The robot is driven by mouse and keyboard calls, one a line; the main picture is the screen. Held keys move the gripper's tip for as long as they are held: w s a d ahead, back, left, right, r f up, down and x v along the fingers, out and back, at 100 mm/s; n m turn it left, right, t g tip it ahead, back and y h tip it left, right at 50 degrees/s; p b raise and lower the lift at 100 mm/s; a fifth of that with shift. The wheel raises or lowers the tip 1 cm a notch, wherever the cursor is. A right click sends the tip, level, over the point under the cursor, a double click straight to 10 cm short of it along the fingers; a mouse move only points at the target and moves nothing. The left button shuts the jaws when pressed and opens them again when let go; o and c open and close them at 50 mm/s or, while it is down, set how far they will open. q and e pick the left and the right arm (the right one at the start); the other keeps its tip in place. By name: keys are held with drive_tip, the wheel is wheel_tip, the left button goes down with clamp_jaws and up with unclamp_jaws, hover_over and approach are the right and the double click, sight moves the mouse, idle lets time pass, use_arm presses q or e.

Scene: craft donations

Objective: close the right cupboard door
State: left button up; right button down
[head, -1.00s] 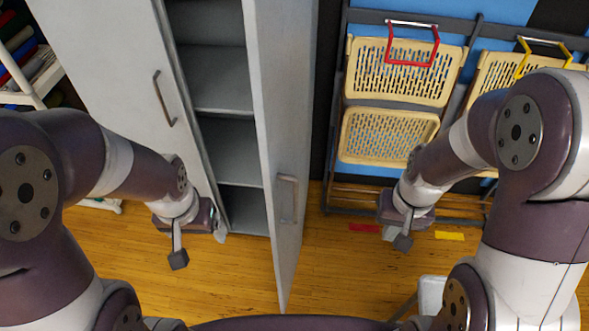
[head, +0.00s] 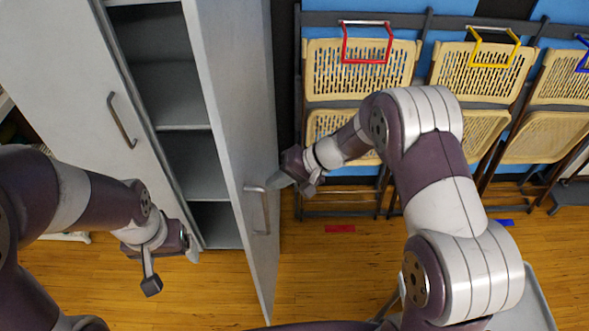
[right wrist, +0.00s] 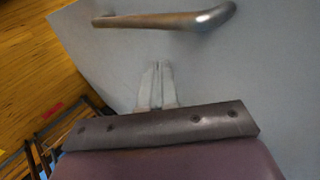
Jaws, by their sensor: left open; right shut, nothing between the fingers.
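The grey cupboard's right door (head: 238,120) stands open, swung out toward me, with a metal bar handle (head: 262,208) on its outer face. The handle also shows in the right wrist view (right wrist: 165,20). My right gripper (head: 276,181) is shut and empty, at the door's outer face close beside the handle. In the right wrist view its fingertips (right wrist: 157,66) point at the door panel below the handle; I cannot tell whether they touch it. My left gripper (head: 172,268) is open and empty, in front of the left door (head: 65,90), which appears closed.
Grey shelves (head: 180,105) inside the cupboard look empty. Folding chairs (head: 360,70) with coloured handles hang on a rack to the right. A red floor mark (head: 340,229) lies on the wooden floor (head: 330,270), which is clear around the door.

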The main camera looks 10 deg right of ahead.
use_arm(q)
wheel_tip(320, 180, up, 2)
drive_tip(key=shift+s+r+p, duration=0.1)
drive_tip(key=shift+p, duration=0.55)
use_arm(e)
drive_tip(key=a, duration=0.3)
drive_tip(key=shift+w+a+r, duration=0.15)
drive_tip(key=shift+w+a, duration=0.1)
drive_tip(key=shift+w, duration=0.1)
